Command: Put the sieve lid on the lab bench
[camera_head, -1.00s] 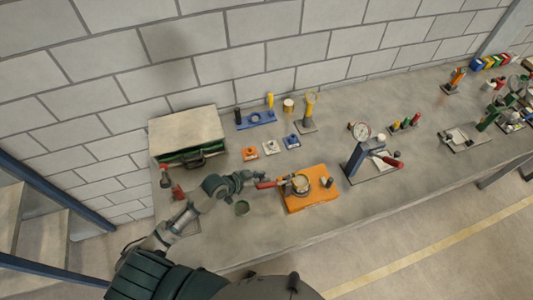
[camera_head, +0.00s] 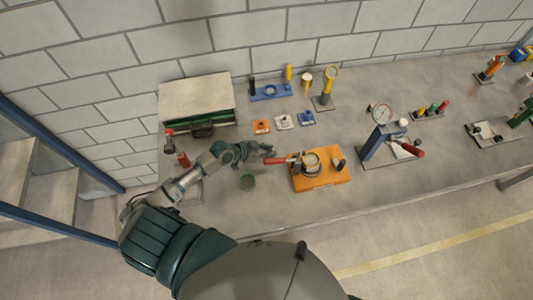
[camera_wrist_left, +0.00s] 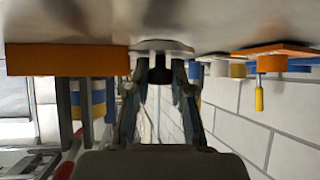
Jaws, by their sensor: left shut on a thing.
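My left gripper (camera_head: 268,152) is low over the bench (camera_head: 225,205), just left of the orange base (camera_head: 335,181) with a round pan or sieve and a red handle. In the left wrist view the left gripper (camera_wrist_left: 160,78) is shut on the dark knob of a pale grey disc (camera_wrist_left: 172,47), which looks like the sieve lid. That view is upside down, with the bench surface at the top. The disc is at or very close to the bench; I cannot tell if it touches. In the head view the lid is too small to make out. My right gripper is not in view.
A green case (camera_head: 197,108) stands at the back left, a gauge stand (camera_head: 382,140) to the right. The front left bench is fairly clear.

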